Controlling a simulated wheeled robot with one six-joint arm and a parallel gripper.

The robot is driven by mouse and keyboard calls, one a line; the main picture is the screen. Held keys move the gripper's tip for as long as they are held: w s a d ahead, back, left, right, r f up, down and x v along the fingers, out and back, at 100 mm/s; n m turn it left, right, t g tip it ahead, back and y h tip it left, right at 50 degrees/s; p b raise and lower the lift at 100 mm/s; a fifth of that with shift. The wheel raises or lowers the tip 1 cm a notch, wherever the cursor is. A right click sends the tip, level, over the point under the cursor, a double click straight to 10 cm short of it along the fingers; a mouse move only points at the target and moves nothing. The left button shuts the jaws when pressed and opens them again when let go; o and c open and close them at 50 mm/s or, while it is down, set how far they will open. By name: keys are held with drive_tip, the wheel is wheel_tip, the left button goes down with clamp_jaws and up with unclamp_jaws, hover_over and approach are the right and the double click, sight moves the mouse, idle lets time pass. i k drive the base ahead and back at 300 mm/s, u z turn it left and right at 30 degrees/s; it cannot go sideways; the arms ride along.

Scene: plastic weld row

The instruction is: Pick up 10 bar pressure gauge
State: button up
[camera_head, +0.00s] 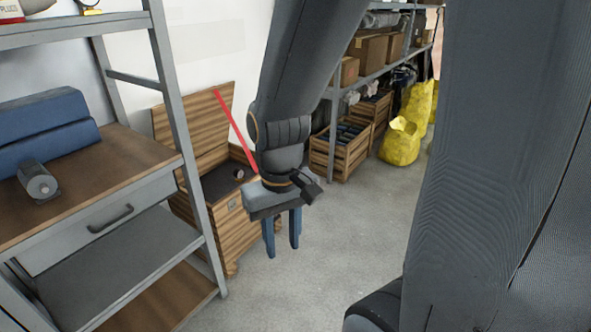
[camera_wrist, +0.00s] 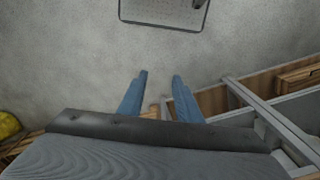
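I cannot make out a 10 bar pressure gauge for certain in either view. A small round thing (camera_head: 239,174) lies inside the open wooden chest (camera_head: 232,222), too small to identify. My gripper (camera_head: 282,253) hangs in front of the chest's right side, with its two blue fingers pointing down over the floor. In the wrist view the gripper (camera_wrist: 160,77) has its fingers apart, with only bare concrete floor between them.
A metal shelving unit (camera_head: 171,88) with a wooden worktop and a drawer stands at left. A grey cylinder (camera_head: 39,182) lies on the worktop by a blue case (camera_head: 45,130). Wooden crates (camera_head: 341,155) and yellow bags (camera_head: 401,140) stand at the back. The middle floor is clear.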

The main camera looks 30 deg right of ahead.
sight(238, 174)
drive_tip(key=z, duration=0.8)
drive_tip(key=i, duration=1.25)
drive_tip(key=u, duration=0.4)
drive_tip(key=i, duration=0.9)
drive_tip(key=u, duration=0.55)
